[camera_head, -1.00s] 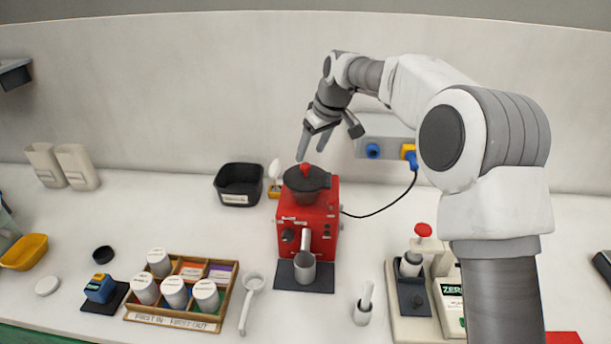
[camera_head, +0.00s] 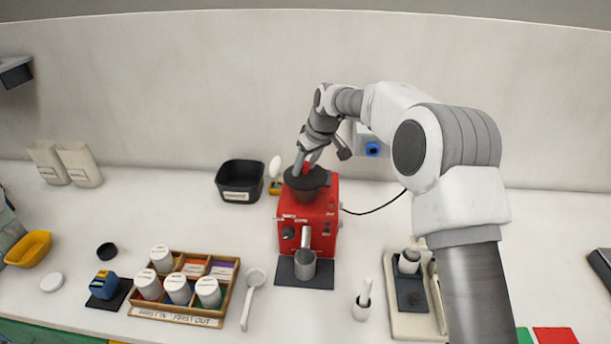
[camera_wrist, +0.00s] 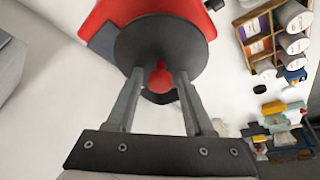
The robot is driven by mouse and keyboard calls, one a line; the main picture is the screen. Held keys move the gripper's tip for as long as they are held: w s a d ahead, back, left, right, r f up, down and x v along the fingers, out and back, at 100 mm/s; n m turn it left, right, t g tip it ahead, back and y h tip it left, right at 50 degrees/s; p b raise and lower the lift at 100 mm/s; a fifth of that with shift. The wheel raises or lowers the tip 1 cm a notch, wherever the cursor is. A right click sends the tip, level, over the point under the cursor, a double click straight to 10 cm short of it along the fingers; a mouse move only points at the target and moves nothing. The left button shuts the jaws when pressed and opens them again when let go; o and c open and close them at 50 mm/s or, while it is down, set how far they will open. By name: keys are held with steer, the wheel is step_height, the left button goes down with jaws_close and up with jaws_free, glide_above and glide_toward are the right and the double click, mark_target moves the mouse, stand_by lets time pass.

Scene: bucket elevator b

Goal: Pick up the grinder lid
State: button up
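The red grinder (camera_head: 308,222) stands on the counter at the middle of the head view. Its dark round lid (camera_head: 303,181) sits on top, and the lid with its red knob (camera_wrist: 161,80) shows in the wrist view. My gripper (camera_head: 307,166) is at the lid from above. In the wrist view my gripper (camera_wrist: 160,76) is open, with one finger on each side of the red knob. A gap shows between knob and fingers there. In the head view the fingers partly hide the knob.
A black bin (camera_head: 240,181) stands left of the grinder. A metal cup (camera_head: 305,264) is in front of it. A wooden rack (camera_head: 187,310) with white canisters lies front left. A scale-like station (camera_head: 402,315) stands front right, partly behind my arm. The back wall is close behind.

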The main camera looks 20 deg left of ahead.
jaws_close()
steer(key=shift+r, duration=0.1)
